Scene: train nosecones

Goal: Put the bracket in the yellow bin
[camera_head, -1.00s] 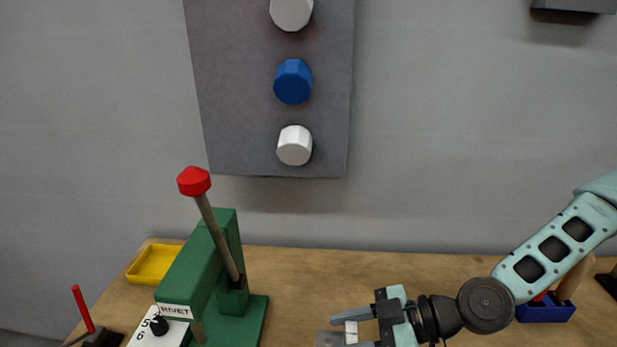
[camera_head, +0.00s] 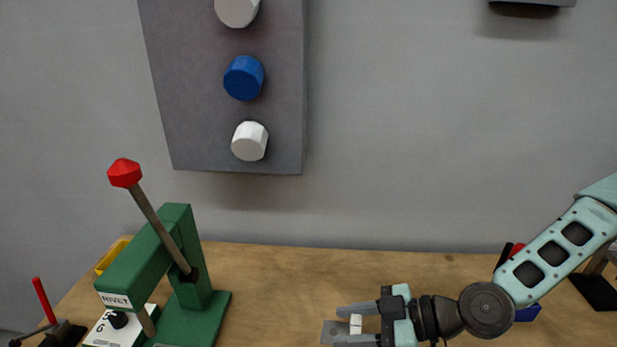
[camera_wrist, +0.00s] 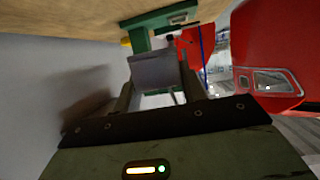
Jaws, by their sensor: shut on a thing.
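My gripper (camera_head: 358,326) is in the lower right middle of the head view, above the wooden table. It is shut on a grey metal bracket (camera_head: 329,332), whose plate juts out past the fingertips. In the wrist view the bracket (camera_wrist: 154,71) shows as a grey plate between the fingers. The yellow bin (camera_head: 110,256) stands at the table's back left, mostly hidden behind the green press. My gripper is well to the right of the bin.
The green press (camera_head: 178,270) with a red-knobbed lever stands between my gripper and the bin. A white box with a black knob (camera_head: 118,322) and a red-handled tool (camera_head: 52,318) are at left. A blue container (camera_head: 528,313) is behind my arm. The table's middle is clear.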

